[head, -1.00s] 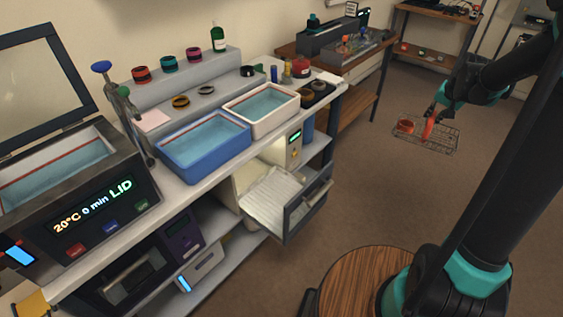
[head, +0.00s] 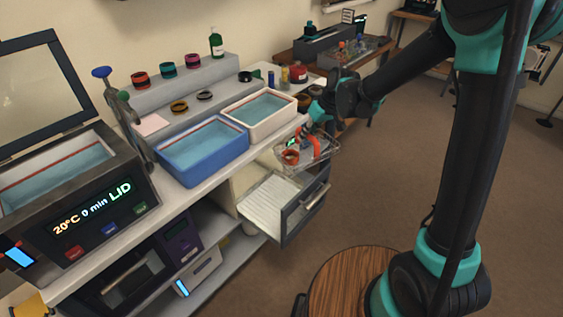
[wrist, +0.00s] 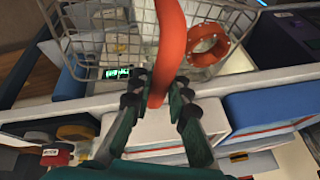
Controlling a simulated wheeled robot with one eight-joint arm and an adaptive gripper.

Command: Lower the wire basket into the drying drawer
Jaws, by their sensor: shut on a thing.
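The wire basket (head: 322,151) hangs from my gripper (head: 314,126) above the open drying drawer (head: 270,199). My gripper is shut on the basket's orange handle, which also shows in the wrist view (wrist: 169,45). An orange ring (head: 291,157) lies in the basket, and it shows at the right side of the basket in the wrist view (wrist: 208,45). The drawer is pulled out, with a white ribbed floor and a dark front panel (head: 306,208). The basket is clear of the drawer, over its back right part. The basket's far side is partly hidden by my arm.
A blue tub (head: 203,150) and a white tub (head: 260,113) of liquid stand on the bench beside the drawer. The floor right of the drawer is clear.

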